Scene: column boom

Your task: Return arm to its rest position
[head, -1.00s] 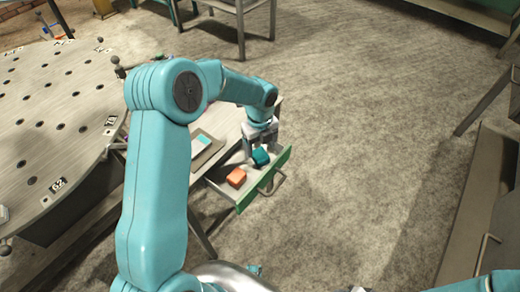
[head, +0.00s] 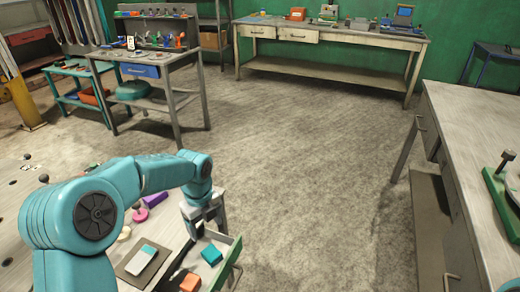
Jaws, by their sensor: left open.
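My left arm (head: 150,172) comes in from the left, bent at the elbow and reaching over the edge of the workbench. Its left gripper (head: 200,232) points down at the open green-fronted drawer (head: 229,262). The gripper is open and looks empty. A teal block (head: 211,254) lies in the drawer just below and to the right of the fingertips; I cannot tell the exact gap. An orange block (head: 190,282) lies nearer in the same drawer. My right gripper is out of view.
A tray with a pale teal-topped item (head: 146,257), a magenta piece (head: 140,214) and a purple piece (head: 156,199) lie on the bench beside my arm. A grey workbench (head: 465,150) stands at right. Other benches stand at the back. The floor between is clear.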

